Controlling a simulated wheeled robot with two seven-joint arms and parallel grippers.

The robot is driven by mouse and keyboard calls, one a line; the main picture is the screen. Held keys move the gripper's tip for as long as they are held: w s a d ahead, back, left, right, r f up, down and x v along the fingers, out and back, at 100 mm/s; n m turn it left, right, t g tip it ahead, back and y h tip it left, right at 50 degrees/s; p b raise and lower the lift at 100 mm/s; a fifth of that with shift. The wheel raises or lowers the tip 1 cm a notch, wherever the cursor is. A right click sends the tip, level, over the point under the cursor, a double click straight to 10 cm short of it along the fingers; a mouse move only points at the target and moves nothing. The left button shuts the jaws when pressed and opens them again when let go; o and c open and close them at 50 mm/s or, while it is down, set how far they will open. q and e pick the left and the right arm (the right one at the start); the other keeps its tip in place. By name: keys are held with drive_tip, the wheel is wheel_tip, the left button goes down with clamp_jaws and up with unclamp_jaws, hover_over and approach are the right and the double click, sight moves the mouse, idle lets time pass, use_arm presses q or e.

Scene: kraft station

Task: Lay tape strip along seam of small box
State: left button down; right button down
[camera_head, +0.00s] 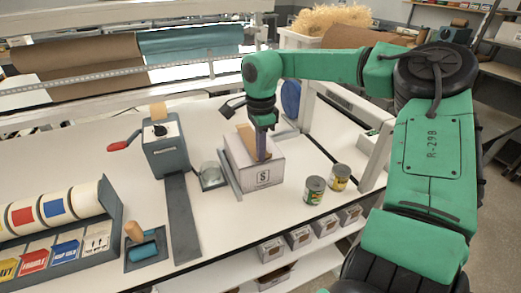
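The small box (262,176), pale with an "S" mark on its front, stands on the white table near the middle of the head view. A brown patch (246,136) shows at its top; I cannot tell if it is tape or cardboard. My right gripper (262,155) points down at the top of the box, its bluish fingers in front of the brown patch. Its fingertips are too small to tell whether they are open or hold something. The tape dispenser (166,150), grey with a red handle, stands left of the box, with a tan piece (158,112) on top. My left gripper is not in view.
Two cans (315,190) stand right of the box. A glass jar (211,174) stands close on its left. A roller tool (142,250) and a label rack (60,240) are at front left. Several small boxes (299,238) sit on the shelf below the table edge.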

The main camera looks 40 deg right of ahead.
drive_tip(key=shift+f, duration=0.4)
idle(0.3)
drive_tip(key=c, duration=1)
unclamp_jaws()
drive_tip(key=shift+r+p, duration=1.5)
drive_tip(key=shift+r, duration=0.85)
drive_tip(key=shift+f, duration=0.1)
